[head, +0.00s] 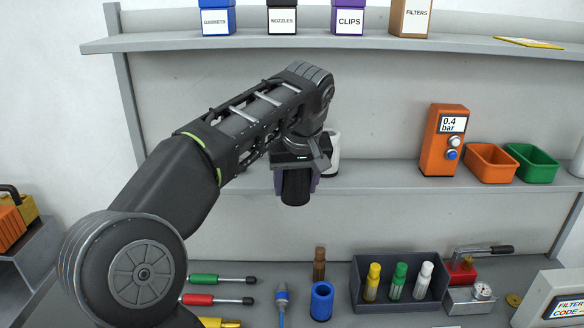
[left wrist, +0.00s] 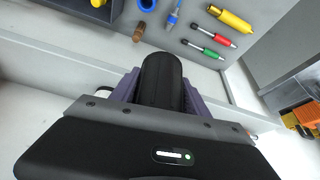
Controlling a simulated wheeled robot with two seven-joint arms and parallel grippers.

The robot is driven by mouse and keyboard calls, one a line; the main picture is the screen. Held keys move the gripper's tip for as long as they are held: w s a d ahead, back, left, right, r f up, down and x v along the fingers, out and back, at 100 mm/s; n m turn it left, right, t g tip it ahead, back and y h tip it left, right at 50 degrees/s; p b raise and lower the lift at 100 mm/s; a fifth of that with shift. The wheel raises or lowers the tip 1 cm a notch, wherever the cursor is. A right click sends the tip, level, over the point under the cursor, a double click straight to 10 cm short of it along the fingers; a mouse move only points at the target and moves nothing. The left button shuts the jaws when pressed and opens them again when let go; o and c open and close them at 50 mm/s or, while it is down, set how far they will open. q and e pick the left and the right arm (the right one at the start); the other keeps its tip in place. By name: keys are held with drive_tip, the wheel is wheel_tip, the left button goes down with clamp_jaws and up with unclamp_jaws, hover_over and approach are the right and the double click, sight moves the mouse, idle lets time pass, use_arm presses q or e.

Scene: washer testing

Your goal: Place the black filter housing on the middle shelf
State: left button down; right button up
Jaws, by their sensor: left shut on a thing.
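The black filter housing (head: 296,188) is a dark ribbed cylinder held by my left gripper (head: 297,178). The gripper is shut on it with purple fingers on both sides. In the left wrist view the housing (left wrist: 162,82) sits between the fingers of the left gripper (left wrist: 160,92). In the head view it is in front of the middle shelf (head: 380,172), near the shelf's front edge; I cannot tell whether it touches the shelf. My right gripper is not in view.
A white cylinder (head: 331,155) stands on the middle shelf just behind my gripper. An orange pressure box (head: 443,140), an orange bin (head: 490,163) and a green bin (head: 531,163) stand to the right. The shelf between is clear. Labelled boxes (head: 349,20) line the upper shelf.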

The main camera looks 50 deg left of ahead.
use_arm(q)
drive_tip(key=w+a, duration=0.2)
drive_tip(key=a, duration=0.3)
drive_tip(key=shift+w+r, duration=0.1)
drive_tip(key=shift+w, duration=0.3)
drive_tip(key=w+a+p, duration=0.1)
drive_tip(key=a, duration=0.1)
drive_tip(key=w+a+p, duration=0.1)
drive_tip(key=a, duration=0.1)
drive_tip(key=shift+w+r, duration=0.15)
drive_tip(key=shift+d+f, duration=0.1)
drive_tip(key=shift+f, duration=0.25)
drive_tip(key=shift+d+f, duration=0.1)
drive_tip(key=shift+f, duration=0.1)
